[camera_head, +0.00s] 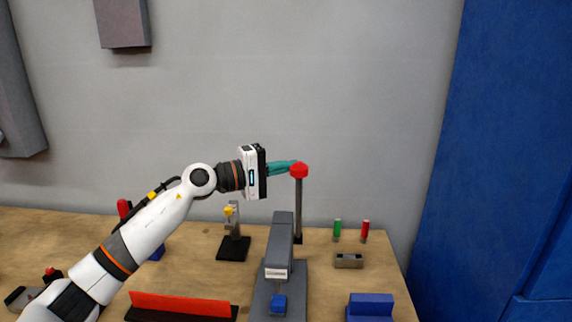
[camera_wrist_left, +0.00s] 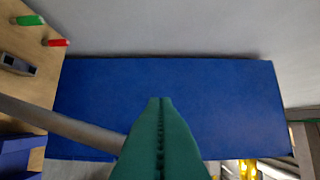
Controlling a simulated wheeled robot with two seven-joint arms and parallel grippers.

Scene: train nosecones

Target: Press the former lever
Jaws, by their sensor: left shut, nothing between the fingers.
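The former (camera_head: 282,240) is a grey press on a dark base, standing on the wooden table. Its lever (camera_head: 298,207) is a grey rod that stands upright behind the press, topped by a red knob (camera_head: 299,170). My left gripper (camera_head: 296,165) is shut and empty, with its teal fingertips at the red knob's left side; I cannot tell whether they touch. In the left wrist view, the shut fingers (camera_wrist_left: 160,100) point toward a blue surface, and a grey rod (camera_wrist_left: 65,124) runs in from the left behind them. My right gripper is not in view.
A blue block (camera_head: 280,304) sits at the front of the press. A red bar (camera_head: 180,304), a small stand with a yellow part (camera_head: 233,240), a grey block (camera_head: 348,261), green (camera_head: 337,229) and red (camera_head: 365,230) pieces and a blue block (camera_head: 370,306) are around it. A blue panel (camera_head: 500,160) stands at right.

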